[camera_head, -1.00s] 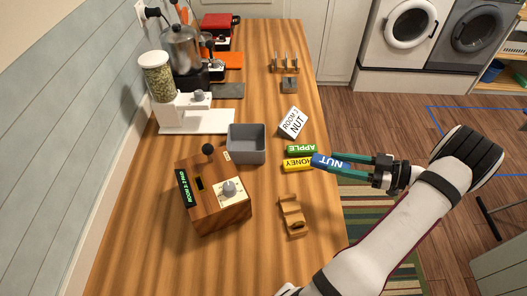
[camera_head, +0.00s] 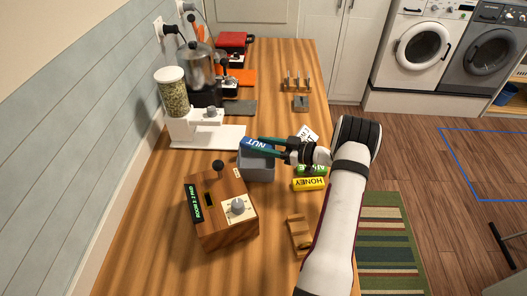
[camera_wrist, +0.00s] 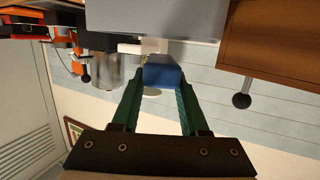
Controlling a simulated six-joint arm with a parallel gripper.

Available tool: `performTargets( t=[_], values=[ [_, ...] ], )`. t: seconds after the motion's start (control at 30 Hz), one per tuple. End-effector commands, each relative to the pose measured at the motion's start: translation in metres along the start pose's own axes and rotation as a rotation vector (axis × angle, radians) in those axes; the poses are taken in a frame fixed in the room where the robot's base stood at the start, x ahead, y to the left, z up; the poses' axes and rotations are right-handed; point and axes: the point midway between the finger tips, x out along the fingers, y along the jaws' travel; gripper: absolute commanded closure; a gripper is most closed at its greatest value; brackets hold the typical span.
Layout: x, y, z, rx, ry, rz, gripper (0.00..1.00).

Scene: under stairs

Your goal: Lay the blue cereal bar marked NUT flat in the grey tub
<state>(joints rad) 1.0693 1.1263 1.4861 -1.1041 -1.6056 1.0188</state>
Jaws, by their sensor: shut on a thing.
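The blue cereal bar marked NUT (camera_head: 257,144) is held between the green fingers of my gripper (camera_head: 264,144). In the head view it is at the far part of the grey tub (camera_head: 257,173), above its opening or rim; the exact height is hard to tell. The wrist view shows the bar's blue end (camera_wrist: 163,76) between my fingertips (camera_wrist: 160,88), with the tub's grey wall (camera_wrist: 155,20) beyond it. My gripper reaches in from the right and partly hides the tub's far right side.
A yellow HONEY bar (camera_head: 309,184) and a partly hidden green bar (camera_head: 312,170) lie right of the tub. A wooden box with a dial (camera_head: 222,211) stands front left. A white dispenser (camera_head: 207,136) is behind left. A card (camera_head: 309,133) stands behind my gripper.

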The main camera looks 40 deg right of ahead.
Motion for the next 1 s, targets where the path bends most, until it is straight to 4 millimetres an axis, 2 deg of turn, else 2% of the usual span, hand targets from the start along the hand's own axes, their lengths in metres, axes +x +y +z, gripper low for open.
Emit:
performTargets(
  t=[0.03, 0.13, 0.87, 0.9, 1.0],
  values=[
    [0.002, 0.000, 0.011, 0.004, 0.000, 0.000, 1.00],
    [0.005, 0.000, 0.024, 0.001, 0.000, 0.000, 1.00],
    [0.007, -0.001, 0.040, 0.004, -0.001, 0.000, 1.00],
    [0.007, -0.001, 0.040, 0.005, -0.001, 0.000, 0.49],
    [0.007, -0.002, 0.041, 0.007, -0.002, -0.001, 0.31]
  ],
)
